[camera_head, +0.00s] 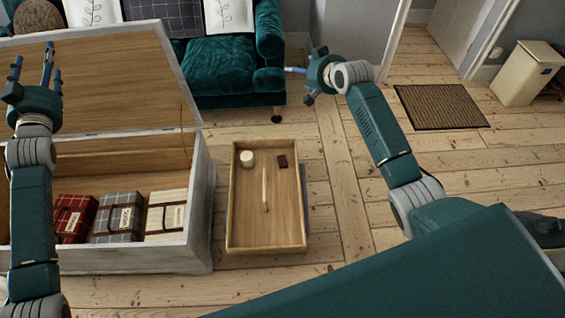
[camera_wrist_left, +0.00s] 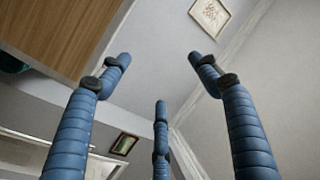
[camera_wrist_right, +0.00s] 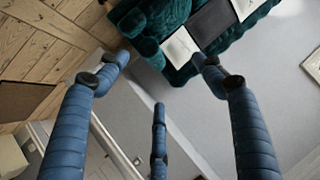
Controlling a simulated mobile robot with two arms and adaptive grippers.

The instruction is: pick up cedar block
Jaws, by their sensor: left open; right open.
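A small dark reddish-brown block (camera_head: 282,161), which looks like the cedar block, lies in the shallow wooden tray (camera_head: 234,215) on the floor, near its far right corner. A white round item (camera_head: 247,157) and a pale upright-looking stick (camera_head: 264,188) are also in the tray. My left gripper (camera_head: 38,66) is raised at the far left, open and empty, in front of the chest's lid. My right gripper (camera_head: 302,78) is open and empty, above and beyond the tray to its right. Neither wrist view shows the block; the left (camera_wrist_left: 158,75) and right (camera_wrist_right: 160,75) fingers are spread.
An open wooden chest (camera_head: 198,200) with several folded, wrapped cloths stands left of the tray, its lid (camera_head: 110,75) raised. A teal sofa (camera_head: 228,65) stands behind. A doormat (camera_head: 440,106) and a cream bin (camera_head: 527,73) are at the right.

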